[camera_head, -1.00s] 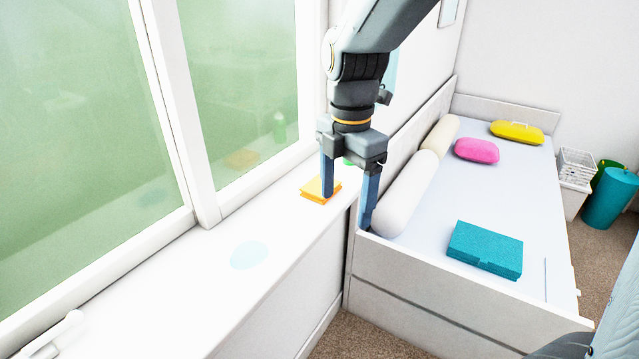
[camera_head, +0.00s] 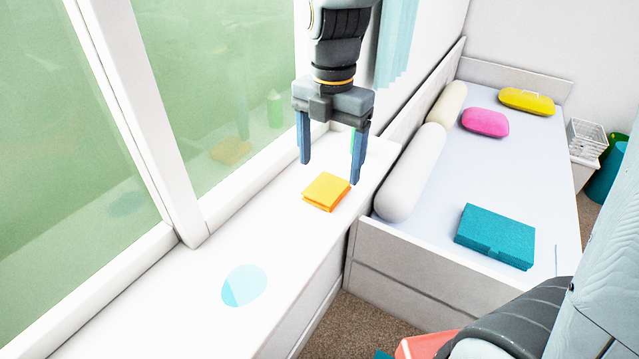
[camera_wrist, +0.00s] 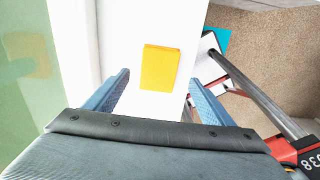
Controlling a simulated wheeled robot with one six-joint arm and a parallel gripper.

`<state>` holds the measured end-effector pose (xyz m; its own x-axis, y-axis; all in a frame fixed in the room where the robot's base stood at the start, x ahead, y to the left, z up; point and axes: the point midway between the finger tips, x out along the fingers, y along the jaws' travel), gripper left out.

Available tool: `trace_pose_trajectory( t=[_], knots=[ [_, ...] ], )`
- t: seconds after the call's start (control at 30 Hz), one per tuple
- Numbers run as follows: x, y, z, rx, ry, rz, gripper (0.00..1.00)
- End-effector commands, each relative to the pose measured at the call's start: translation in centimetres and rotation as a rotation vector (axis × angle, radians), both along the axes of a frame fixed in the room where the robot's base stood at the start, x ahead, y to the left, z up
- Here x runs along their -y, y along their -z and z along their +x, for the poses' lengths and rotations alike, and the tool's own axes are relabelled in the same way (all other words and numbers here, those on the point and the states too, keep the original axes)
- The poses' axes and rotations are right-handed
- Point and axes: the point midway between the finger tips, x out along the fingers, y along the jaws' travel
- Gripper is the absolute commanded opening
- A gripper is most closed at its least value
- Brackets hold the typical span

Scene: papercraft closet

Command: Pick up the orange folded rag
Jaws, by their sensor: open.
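The orange folded rag (camera_head: 326,190) lies flat on the white window sill, near the sill's right edge. It also shows in the wrist view (camera_wrist: 160,67), lying ahead of the fingers and sideways between their lines. My gripper (camera_head: 331,172) is open and empty, with its blue fingers pointing down. In the head view it hangs above the sill and slightly behind the rag, with the fingertips just above the rag in the picture. In the wrist view both fingers of my gripper (camera_wrist: 160,82) are spread wide, and nothing is between them.
The window frame (camera_head: 184,185) borders the sill (camera_head: 190,325) on the left. A pale blue round item (camera_head: 244,286) lies on the sill. A green item is partly hidden behind the right finger. The bed (camera_head: 430,265) stands right, carrying a teal box (camera_head: 495,236) and pillows.

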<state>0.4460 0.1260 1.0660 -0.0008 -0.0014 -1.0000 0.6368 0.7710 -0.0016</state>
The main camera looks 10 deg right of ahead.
Motion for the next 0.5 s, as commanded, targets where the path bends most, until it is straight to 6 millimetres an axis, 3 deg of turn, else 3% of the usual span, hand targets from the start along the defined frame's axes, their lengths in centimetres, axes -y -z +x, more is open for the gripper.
trace_pose_trajectory(
  t=[0.5],
  knots=[
    [-0.5, 5.1, 0.2, -0.001, -0.001, 0.000, 0.77]
  ],
)
